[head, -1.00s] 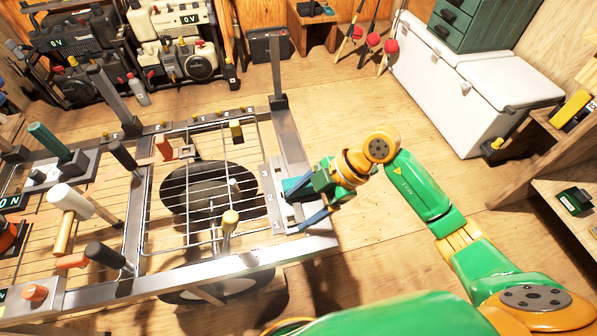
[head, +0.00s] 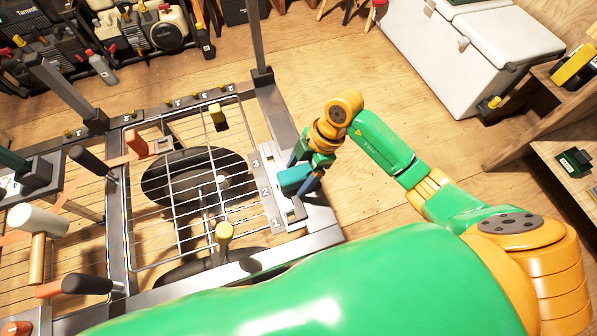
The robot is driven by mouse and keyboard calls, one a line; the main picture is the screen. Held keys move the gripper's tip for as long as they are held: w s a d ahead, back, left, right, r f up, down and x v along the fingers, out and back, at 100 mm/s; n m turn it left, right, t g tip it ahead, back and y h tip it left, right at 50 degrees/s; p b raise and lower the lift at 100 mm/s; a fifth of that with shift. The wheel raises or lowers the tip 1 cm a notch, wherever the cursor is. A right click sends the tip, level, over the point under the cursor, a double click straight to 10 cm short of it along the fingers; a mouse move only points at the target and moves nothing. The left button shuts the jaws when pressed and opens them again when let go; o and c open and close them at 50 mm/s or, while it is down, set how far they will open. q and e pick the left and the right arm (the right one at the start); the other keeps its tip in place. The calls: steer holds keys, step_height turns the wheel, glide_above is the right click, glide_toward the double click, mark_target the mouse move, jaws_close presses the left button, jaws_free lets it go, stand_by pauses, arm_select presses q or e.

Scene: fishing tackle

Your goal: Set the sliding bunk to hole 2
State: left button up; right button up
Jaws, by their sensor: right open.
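A metal plate marked 1, 2 and 3 (head: 264,188) lies along the right side of the steel frame, with 1 nearest me. A teal block (head: 294,179), which looks like the sliding bunk's pad, sits on a pale slide just right of the plate, about level with the 2. My right gripper (head: 302,178) points down over the teal block. Its blue fingers are open around or beside the block; I cannot tell whether they touch it. The gripper partly hides the slide, and I cannot see any pin in a hole. My left gripper is out of view.
A steel upright (head: 256,40) rises at the frame's far right corner. A mallet (head: 38,222) is at the left. Floor right of the frame is clear up to the white chest (head: 470,60).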

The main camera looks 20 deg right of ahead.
jaws_close()
stand_by(1.4)
